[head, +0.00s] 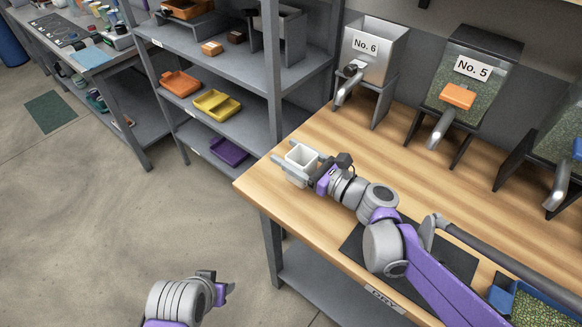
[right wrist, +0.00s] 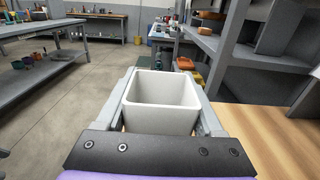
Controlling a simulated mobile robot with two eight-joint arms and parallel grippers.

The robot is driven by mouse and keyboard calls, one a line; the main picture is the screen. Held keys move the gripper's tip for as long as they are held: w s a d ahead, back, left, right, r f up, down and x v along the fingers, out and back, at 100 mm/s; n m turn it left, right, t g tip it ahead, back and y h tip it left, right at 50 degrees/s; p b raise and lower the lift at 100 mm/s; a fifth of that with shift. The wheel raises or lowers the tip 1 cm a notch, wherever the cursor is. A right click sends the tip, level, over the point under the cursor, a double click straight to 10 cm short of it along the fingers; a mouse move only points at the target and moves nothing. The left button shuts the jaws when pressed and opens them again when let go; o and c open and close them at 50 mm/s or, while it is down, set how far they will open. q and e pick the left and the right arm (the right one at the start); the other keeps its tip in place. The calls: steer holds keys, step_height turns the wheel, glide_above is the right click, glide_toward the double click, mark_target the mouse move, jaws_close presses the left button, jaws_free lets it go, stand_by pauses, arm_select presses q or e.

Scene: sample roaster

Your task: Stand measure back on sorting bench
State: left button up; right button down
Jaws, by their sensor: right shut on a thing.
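The measure, a small white square cup (head: 299,162), is upright and held in my right gripper (head: 298,166) over the left end of the wooden bench (head: 330,128). The cup also shows in the right wrist view (right wrist: 162,100), open side up, between the two grey fingers; no contents show in it. I cannot tell whether its base touches the wood or is just above it. My left gripper (head: 222,288) is low at the bottom of the head view, over the floor, away from the bench; its jaw opening is unclear.
Hoppers marked No. 6 (head: 372,55) and No. 5 (head: 472,75) stand along the bench's back. A black mat (head: 445,262) lies under my right arm. A grey shelf rack (head: 235,65) with coloured trays stands left of the bench. Wood around the cup is clear.

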steer(key=shift+f+b, duration=0.45)
steer(key=shift+f, duration=1.45)
steer(key=shift+f, duration=0.15)
jaws_free()
steer(key=shift+d+r, duration=0.15)
steer(key=shift+r, duration=0.1)
steer(key=v, duration=1.1)
steer(key=shift+s+d+p, duration=0.25)
steer(key=shift+p, duration=0.05)
steer(key=shift+f, duration=0.1)
